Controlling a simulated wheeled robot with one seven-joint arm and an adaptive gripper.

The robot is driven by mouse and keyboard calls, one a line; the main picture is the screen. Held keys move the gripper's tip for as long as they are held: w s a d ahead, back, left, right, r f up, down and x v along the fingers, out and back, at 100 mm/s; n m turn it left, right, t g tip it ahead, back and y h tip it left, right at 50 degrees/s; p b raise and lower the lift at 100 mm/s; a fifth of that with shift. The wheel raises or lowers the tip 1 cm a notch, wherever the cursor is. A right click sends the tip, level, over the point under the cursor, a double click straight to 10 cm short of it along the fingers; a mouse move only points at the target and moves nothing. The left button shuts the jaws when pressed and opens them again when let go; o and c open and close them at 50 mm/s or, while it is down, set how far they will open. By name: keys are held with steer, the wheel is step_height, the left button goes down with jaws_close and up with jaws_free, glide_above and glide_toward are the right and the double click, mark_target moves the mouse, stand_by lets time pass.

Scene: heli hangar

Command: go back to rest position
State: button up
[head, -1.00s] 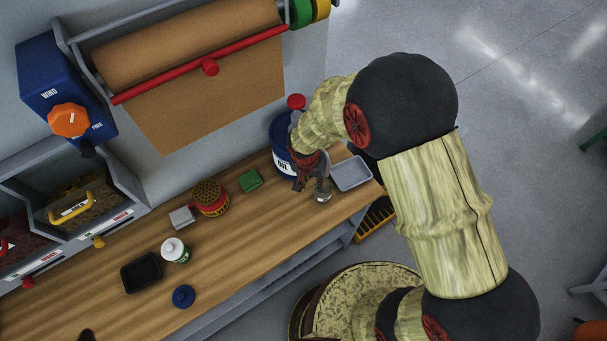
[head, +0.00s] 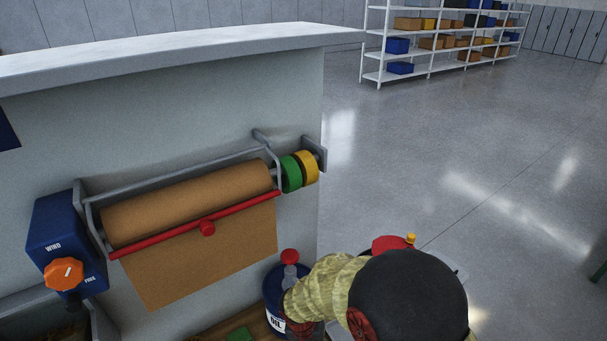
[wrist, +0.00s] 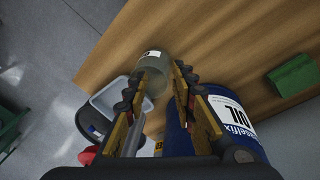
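My gripper (wrist: 156,82) shows in the wrist view with its two fingers spread apart. A grey-green cylinder (wrist: 154,62) with a white label is on the wooden workbench (wrist: 215,40), at the fingertips and partly between them in the picture. I cannot tell whether either finger touches it. In the head view my arm's wrist is at the bottom, and my fingers are hidden or cut off there.
A blue oil container (wrist: 235,118) is close beside the right finger; it also shows in the head view (head: 273,300). A green block (wrist: 292,76) is at right. A brown paper roll (head: 190,200) hangs on the wall.

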steer(key=s+d+r+t+b, duration=0.1)
steer(key=s+d+r+b, duration=0.3)
steer(key=r, duration=0.3)
steer(key=s+d+r+n+t+y+b, duration=0.1)
steer(key=s+d+r+t+b, duration=0.1)
steer(key=s+d+r+b, duration=0.2)
steer(key=s+d+r+t+b, duration=0.1)
steer(key=s+d+r+b, duration=0.3)
steer(key=s+d+r, duration=0.3)
step_height(320, 180, up, 5)
steer(key=shift+s+d+r+y, duration=0.15)
steer(key=shift+s+d+y, duration=0.15)
steer(key=shift+d, duration=0.5)
steer(key=shift+o, duration=0.3)
steer(key=shift+o, duration=1.2)
